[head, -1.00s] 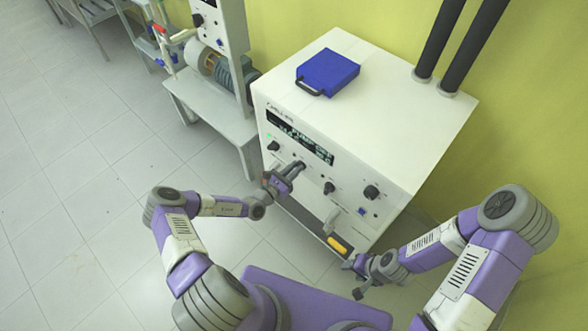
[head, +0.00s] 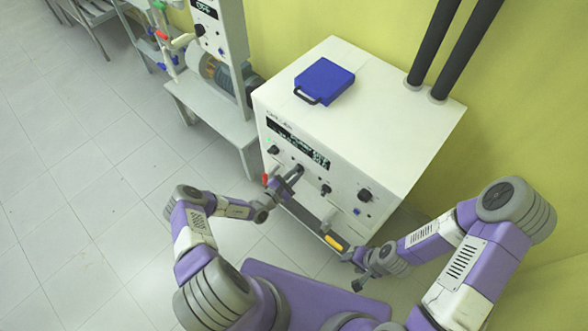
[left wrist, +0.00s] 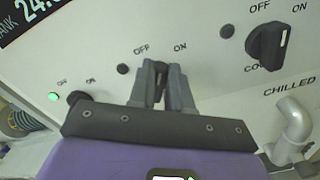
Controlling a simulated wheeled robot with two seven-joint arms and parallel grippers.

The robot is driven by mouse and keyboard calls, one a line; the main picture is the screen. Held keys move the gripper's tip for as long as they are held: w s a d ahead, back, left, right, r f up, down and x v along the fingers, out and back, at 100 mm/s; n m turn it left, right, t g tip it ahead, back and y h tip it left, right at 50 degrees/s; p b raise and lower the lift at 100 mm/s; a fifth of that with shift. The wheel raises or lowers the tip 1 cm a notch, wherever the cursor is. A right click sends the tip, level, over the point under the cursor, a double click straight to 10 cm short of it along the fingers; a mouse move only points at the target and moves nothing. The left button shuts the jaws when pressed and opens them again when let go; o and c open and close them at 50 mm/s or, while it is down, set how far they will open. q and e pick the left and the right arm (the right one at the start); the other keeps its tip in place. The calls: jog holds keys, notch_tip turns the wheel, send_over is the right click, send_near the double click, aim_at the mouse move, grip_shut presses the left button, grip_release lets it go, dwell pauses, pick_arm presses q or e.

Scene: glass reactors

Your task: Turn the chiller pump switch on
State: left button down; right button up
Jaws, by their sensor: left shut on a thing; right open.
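The chiller is a white cabinet (head: 400,115) with a row of dark knobs on its front panel. My left gripper (head: 297,171) is shut on the second knob from the left, at the panel. In the left wrist view this dark knob (left wrist: 160,80) sits between the fingers (left wrist: 161,90), below the words OFF and ON. It looks roughly upright there, but the fingers hide most of it. The lamp (left wrist: 123,69) beside it is dark. Any label below it is hidden. My right gripper (head: 359,272) is open and empty, low near the cabinet's front right.
Other knobs are to the left (left wrist: 78,97), with a lit green lamp (left wrist: 53,97), and to the right (left wrist: 268,45), with a dark lamp. A grey pipe (left wrist: 293,125) juts out below right. A blue case (head: 325,80) lies on the cabinet top. A stand (head: 210,112) is at left.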

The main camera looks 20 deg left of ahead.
pick_arm(q)
jog(key=shift+s+d+f+m+p, duration=0.1)
jog(key=shift+m+p, duration=0.45)
jog(key=shift+m, duration=0.4)
jog(key=shift+d+f+m+p, duration=0.15)
jog(key=shift+m+p, duration=0.4)
jog(key=shift+m, duration=0.35)
jog(key=shift+s+d+f+m+p, duration=0.1)
jog(key=shift+m+p, duration=0.45)
jog(key=shift+m, duration=0.4)
jog(key=shift+a, duration=0.1)
jog(key=c, duration=1.1)
grip_release()
jog(key=shift+o, duration=0.2)
jog(key=p+v, duration=0.1)
jog(key=v, duration=0.6)
jog(key=shift+s, duration=0.25)
jog(key=shift+a, duration=0.1)
